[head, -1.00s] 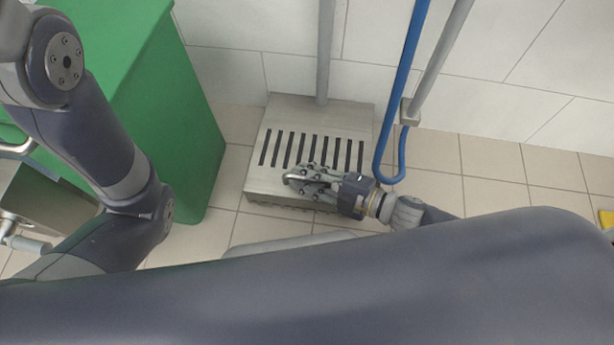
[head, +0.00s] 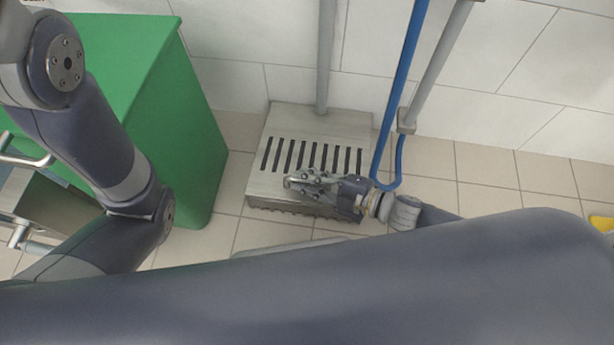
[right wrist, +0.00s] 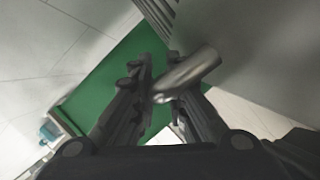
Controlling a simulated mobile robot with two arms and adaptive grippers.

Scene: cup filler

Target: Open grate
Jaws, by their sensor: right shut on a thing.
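The grate (head: 272,152) is a slotted top on a low metal box standing on the floor against the wall. My right gripper (head: 292,182) lies over its front right part, with the fingers pointing left. In the right wrist view, a round metal handle (right wrist: 190,75) passes between the fingers of the right gripper (right wrist: 161,78), which is shut on it. A grey metal surface fills the upper right of that view. The gripper hides part of the grate's slots in the head view.
A green cabinet (head: 165,110) stands left of the metal box. A grey vertical pipe (head: 325,60) rises behind the box. A blue hose (head: 403,60) and another grey pipe (head: 435,65) are close on the right. Tiled floor (head: 490,198) is free farther right.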

